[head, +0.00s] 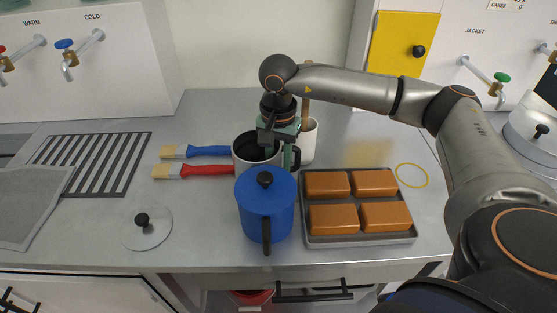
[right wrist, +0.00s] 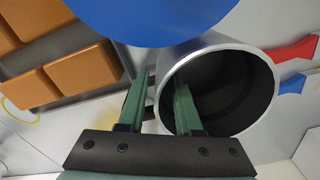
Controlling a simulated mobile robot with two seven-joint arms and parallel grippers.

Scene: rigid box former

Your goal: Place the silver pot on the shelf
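The silver pot (head: 241,152) stands upright and uncovered on the metal counter, behind a blue lidded pot (head: 265,203). My right gripper (head: 283,146) points down at the pot's right side, by its dark handle. In the right wrist view, the two green fingers (right wrist: 163,85) are apart. One finger is over or inside the pot's open mouth and the other is outside, with the silver wall (right wrist: 154,112) between them. Whether either finger touches the pot is unclear. My left gripper is out of view. I cannot identify the shelf with certainty.
A tray (head: 360,240) of brown blocks lies right of the blue pot. A white holder (head: 309,142) stands close behind the gripper. Red (head: 207,170) and blue (head: 208,151) brushes lie left. A loose lid (head: 147,232) lies front left. A red object (head: 250,297) shows below the counter.

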